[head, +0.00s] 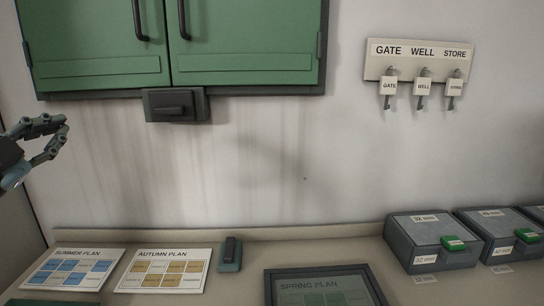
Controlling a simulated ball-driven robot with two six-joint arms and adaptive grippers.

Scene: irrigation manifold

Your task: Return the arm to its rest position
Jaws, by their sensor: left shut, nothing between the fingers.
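My left gripper (62,132) is at the left edge of the head view, raised well above the bench in front of the wall. It is shut and empty, and its fingers point right. Only its fingers and part of the wrist show; the rest of the arm is out of frame. It is apart from everything around it. My right gripper is not in view.
A green cabinet (170,66) with a dark latch (176,105) hangs above right of the gripper. A key rack (416,50) holds three tagged keys. The bench (205,262) carries a summer plan (74,269), an autumn plan (162,271), a framed spring plan (320,290) and grey boxes (432,240).

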